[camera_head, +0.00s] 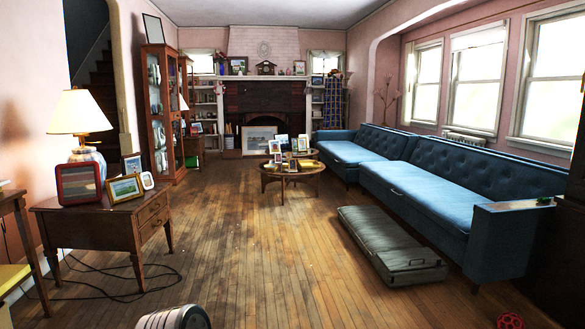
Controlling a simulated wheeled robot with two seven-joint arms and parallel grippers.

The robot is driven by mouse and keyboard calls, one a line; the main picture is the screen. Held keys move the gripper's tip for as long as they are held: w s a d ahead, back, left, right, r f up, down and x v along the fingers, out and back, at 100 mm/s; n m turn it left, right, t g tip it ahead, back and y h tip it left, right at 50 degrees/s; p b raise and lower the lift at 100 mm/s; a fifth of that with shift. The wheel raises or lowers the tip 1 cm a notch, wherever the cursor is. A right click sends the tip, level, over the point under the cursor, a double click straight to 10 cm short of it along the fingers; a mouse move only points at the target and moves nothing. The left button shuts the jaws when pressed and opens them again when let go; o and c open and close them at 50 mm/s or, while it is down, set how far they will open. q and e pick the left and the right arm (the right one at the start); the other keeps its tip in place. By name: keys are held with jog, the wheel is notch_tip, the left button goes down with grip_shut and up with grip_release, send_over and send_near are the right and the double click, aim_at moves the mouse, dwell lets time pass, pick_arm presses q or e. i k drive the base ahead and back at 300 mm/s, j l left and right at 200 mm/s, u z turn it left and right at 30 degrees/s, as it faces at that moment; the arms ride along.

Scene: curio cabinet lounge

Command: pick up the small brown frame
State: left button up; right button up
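Several picture frames are in view, and I cannot tell for sure which one is the small brown frame. On the wooden side table (98,216) at left stand a reddish-brown frame (79,184), a gold-brown frame (125,189) with a landscape picture, and a small white oval frame (147,181). A further frame (132,166) stands behind them. Small frames, one of them brown (275,146), stand on the round coffee table (268,171) farther back. Neither of my grippers is in view.
A lamp (80,118) stands on the side table; cords (105,294) lie below it. A grey case (391,246) lies before the blue sofa (432,194). A striped round object (172,318) and a red object (511,320) are at the bottom edge. The middle floor is clear.

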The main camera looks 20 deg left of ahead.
aim_at(291, 163)
jog(key=i+j+u, duration=0.25)
jog(key=i, duration=0.3)
jog(key=i+u, duration=0.35)
jog(key=i, duration=4.75)
